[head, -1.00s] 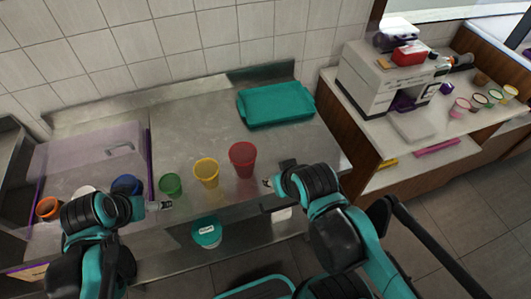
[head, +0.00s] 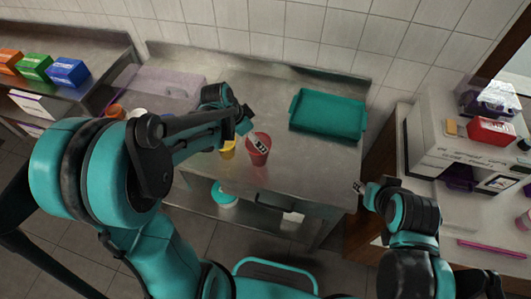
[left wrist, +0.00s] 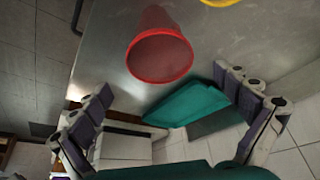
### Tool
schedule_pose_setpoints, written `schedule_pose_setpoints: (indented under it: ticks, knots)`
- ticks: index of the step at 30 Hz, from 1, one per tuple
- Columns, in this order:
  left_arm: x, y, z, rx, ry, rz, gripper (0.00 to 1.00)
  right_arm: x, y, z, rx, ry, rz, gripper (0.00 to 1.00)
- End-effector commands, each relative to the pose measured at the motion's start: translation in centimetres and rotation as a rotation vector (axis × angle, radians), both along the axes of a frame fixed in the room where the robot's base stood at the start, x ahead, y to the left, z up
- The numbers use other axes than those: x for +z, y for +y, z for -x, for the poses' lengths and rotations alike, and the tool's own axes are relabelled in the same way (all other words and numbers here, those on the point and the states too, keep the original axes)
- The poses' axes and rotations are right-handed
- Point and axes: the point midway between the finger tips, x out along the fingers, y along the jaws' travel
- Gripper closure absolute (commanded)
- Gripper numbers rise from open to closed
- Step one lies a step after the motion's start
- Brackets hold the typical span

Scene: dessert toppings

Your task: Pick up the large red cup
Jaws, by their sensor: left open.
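The large red cup (head: 258,158) stands on the steel counter (head: 300,178), right of the yellow cup (head: 228,150). My left arm reaches over the counter from the left. Its gripper (head: 256,144) is at the red cup and overlaps it in the head view. In the left wrist view, the red cup (left wrist: 160,55) lies ahead between the spread fingers of my open left gripper (left wrist: 163,84). No contact shows there. My right gripper (head: 358,187) is off the counter's right edge, away from the cup; its jaws are too small to read.
A teal tray (head: 328,115) lies at the back right of the counter. The yellow cup is close beside the red one. My left arm hides part of the counter's left side. A teal-lidded tub (head: 223,194) is on the lower shelf. A coffee machine counter stands right.

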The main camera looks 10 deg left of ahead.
Motion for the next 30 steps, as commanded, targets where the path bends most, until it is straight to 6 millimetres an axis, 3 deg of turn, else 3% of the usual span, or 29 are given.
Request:
schedule_pose_setpoints:
  ticks: [10, 20, 26, 30]
  knots:
    - [-4.9, -1.0, -1.0, -0.001, -0.002, 0.0, 0.0, -1.7, 0.0, 0.0, 0.0, 0.0, 0.0, 0.6]
    - [-5.7, -1.2, -1.2, 0.001, -0.001, 0.0, 0.0, -1.8, 0.0, 0.0, 0.0, 0.0, 0.0, 0.6]
    - [-5.7, -1.2, -1.2, 0.001, 0.0, 0.0, 0.47, -1.8, 0.0, 0.0, 0.0, 0.0, 0.0, 0.6]
    - [-5.7, -1.2, -1.2, 0.001, 0.0, 0.0, 0.49, -1.8, 0.0, 0.0, 0.0, 0.0, 0.0, 0.6]
